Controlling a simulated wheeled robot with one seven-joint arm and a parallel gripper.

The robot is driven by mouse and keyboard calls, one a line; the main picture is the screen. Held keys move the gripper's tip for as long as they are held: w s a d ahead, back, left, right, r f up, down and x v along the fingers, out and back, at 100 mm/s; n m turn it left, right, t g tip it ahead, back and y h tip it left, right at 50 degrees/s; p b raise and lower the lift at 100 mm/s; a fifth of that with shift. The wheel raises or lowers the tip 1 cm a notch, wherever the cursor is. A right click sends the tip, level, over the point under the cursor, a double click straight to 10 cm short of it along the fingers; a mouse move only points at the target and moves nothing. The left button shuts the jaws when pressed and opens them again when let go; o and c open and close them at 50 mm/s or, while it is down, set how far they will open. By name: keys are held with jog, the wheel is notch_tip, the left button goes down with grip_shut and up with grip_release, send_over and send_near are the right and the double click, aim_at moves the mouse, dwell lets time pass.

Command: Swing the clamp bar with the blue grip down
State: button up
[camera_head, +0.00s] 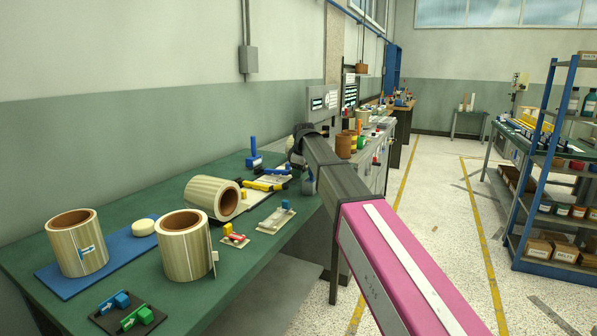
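Several blue parts are on the green workbench (225,277), and I cannot tell surely which is the grip of the clamp bar. A small blue piece (286,204) stands at the far end of a pale flat plate (272,222). A blue upright post on a blue block (253,153) stands farther back. A blue block with an arrow (122,299) sits beside a green one on a dark plate at the front left. My arm reaches over the bench's right side. Its dark end is near the back of the bench, and my gripper's fingers cannot be made out.
Large cream rolls (183,247) stand or lie on the bench, one on a blue mat (60,278). A small red-handled piece (235,237) and yellow-and-black tools (265,183) lie nearby. A blue shelf rack (541,160) stands at the right. The floor between is open.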

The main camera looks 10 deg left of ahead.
jog(key=shift+r, duration=0.1)
jog(key=v, duration=1)
jog(key=shift+s+r, duration=0.15)
jog(key=shift+r, duration=0.1)
jog(key=shift+d, duration=0.1)
